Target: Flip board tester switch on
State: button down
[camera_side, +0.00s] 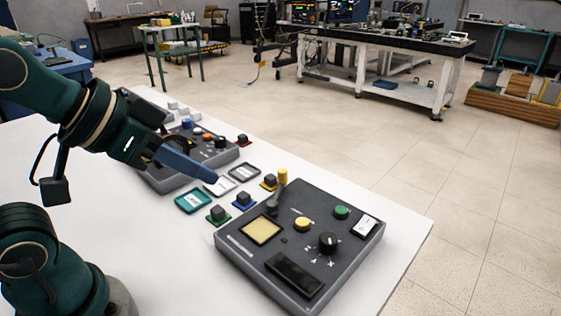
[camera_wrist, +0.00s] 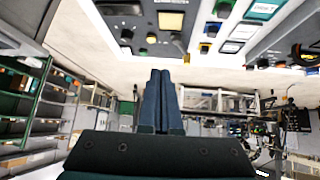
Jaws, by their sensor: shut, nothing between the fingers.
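A dark grey control panel (camera_side: 330,215) lies at the front right of the white table; I take it as the board tester, though its label is too small to read. Its lever switch (camera_side: 278,192) has a grey shaft and a yellow tip, and stands up near the panel's far left corner. The panel also shows at the top left of the wrist view (camera_wrist: 130,45). My gripper (camera_side: 214,178) is shut and empty, its blue fingers left of the lever and apart from it. The closed fingertips show at the centre of the wrist view (camera_wrist: 158,72).
The near panel also carries a yellow button (camera_side: 303,223), a green button (camera_side: 341,212), a black knob (camera_side: 328,242) and a pale yellow square (camera_side: 262,231).

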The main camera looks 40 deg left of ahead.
jog(key=w+d+r+n+t, duration=0.1)
jog(key=w+d+r+t, duration=0.2)
jog(key=w+r, duration=0.3)
jog(key=w+d+r+n+t, duration=0.1)
jog(key=w+d+r+t, duration=0.15)
jog(key=w, duration=0.65)
jog(key=d+f+g, duration=0.1)
jog(key=d+f, duration=0.3)
jog(key=f, duration=0.2)
jog(key=d+f+g+y, duration=0.1)
jog(key=d+f+g, duration=0.1)
jog(key=d+f, duration=0.2)
notch_tip(320, 180, down, 3)
jog(key=shift+s+d+f+m, duration=0.15)
jog(key=shift+s+d+m, duration=0.15)
jog(key=shift+s+m, duration=0.1)
jog(key=shift+w, duration=0.1)
